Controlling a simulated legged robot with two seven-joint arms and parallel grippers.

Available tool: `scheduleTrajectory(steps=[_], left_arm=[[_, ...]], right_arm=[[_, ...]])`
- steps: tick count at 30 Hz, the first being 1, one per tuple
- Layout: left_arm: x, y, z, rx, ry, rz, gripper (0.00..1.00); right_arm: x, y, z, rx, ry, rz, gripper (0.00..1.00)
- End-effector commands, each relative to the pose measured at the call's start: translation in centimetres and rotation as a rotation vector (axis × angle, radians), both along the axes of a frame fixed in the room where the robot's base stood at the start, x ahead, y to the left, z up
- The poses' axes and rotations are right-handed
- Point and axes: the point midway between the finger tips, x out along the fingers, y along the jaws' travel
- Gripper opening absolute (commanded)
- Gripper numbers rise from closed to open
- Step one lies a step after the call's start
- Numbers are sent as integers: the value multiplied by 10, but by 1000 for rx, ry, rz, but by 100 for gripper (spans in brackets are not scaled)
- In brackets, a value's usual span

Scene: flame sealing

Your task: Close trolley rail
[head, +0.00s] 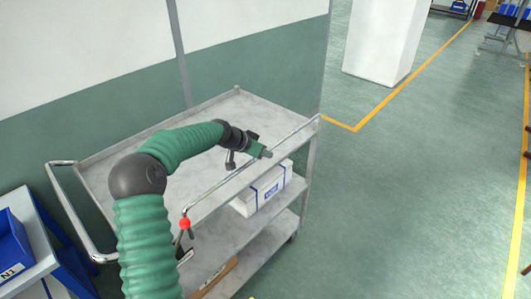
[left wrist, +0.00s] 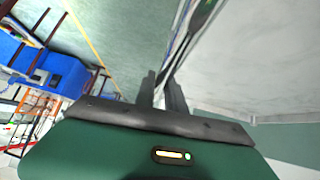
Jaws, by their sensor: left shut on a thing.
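The grey metal trolley (head: 215,112) stands against the wall with an empty top shelf. Its thin silver rail (head: 296,132) runs along the near long side, from a red ball knob (head: 184,223) at the lower left to the far right corner post. My left gripper (head: 266,154) is shut on the rail, right of the rail's middle. In the left wrist view, the two dark fingers of my left gripper (left wrist: 162,92) stand on either side of the rail, which is partly hidden between them. My right gripper is in neither view.
A white box with blue straps (head: 262,192) sits on the middle shelf and a brown box (head: 217,277) on the bottom one. A push handle (head: 72,205) is at the trolley's left end. Blue bins (head: 12,250) stand at far left.

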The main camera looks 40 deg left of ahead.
Motion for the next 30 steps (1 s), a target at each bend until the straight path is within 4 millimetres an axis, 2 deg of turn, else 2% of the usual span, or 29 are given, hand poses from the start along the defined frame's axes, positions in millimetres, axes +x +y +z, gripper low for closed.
scheduleTrajectory(steps=[1, 10, 11, 15, 25, 30], left_arm=[[-2, 1, -5, -3, 8, -1, 0], [-2, 0, -5, -3, 8, -1, 0], [-2, 1, -5, -2, 8, -1, 17], [-2, 1, -4, -2, 6, 0, 35], [-3, 0, 0, -1, 2, 1, 36], [-21, 5, 18, 4, 1, 3, 36]], right_arm=[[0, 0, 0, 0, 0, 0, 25], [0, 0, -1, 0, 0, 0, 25], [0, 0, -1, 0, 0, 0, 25], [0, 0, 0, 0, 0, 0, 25], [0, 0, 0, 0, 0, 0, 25], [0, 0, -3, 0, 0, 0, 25]])
